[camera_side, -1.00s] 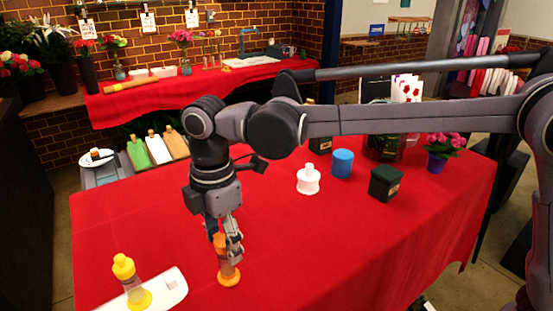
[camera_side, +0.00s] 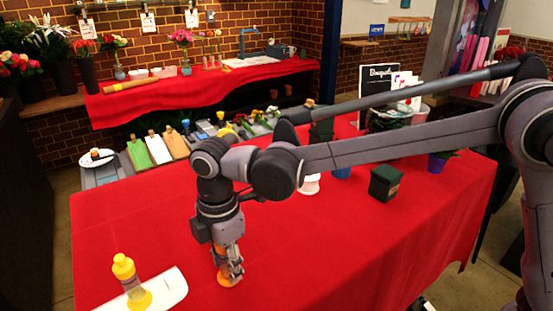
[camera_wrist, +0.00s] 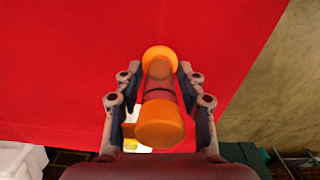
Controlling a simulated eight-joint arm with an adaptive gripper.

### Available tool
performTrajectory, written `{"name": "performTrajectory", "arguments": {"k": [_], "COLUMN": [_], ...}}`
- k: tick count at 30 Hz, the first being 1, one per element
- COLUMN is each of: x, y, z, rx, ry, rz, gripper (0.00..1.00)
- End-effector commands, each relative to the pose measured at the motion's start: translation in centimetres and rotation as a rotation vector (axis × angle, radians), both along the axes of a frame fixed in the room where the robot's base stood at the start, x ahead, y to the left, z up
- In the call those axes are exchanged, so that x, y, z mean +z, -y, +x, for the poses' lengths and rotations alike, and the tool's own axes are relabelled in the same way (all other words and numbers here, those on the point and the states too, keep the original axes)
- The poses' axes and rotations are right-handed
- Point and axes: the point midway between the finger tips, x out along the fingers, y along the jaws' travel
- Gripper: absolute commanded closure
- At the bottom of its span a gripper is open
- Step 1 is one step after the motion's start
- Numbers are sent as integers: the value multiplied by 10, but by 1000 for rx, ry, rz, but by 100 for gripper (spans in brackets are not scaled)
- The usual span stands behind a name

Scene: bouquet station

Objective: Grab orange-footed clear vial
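The orange-footed clear vial stands on the red table, and its orange foot (camera_side: 229,278) shows below my gripper (camera_side: 230,266). In the wrist view the vial (camera_wrist: 160,70) runs between the fingers of my gripper (camera_wrist: 160,95), with its orange cap nearest the camera. The fingers are open, one on each side of the vial, with narrow gaps seen beside its body. In the side view the fingers hide much of the vial. A yellow-footed clear vial (camera_side: 131,283) stands to the left.
A dark green box (camera_side: 385,183), a white container (camera_side: 310,185) and a blue container (camera_side: 341,173) stand farther back. The red table (camera_side: 330,245) is clear to the right of my gripper.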

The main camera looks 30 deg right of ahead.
Motion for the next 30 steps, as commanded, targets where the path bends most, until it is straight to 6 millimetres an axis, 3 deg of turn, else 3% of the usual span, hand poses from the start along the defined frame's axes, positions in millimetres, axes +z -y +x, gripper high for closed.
{"name": "performTrajectory", "arguments": {"k": [1,3,17,26,30], "x": [0,0,5,43,61], "y": [0,0,0,0,35], "z": [0,0,0,0,4], "rx": [0,0,0,-1,-6], "ry": [0,0,1,0,0], "rz": [0,0,0,-3,-3], "gripper": [83,100,100,100,100]}}
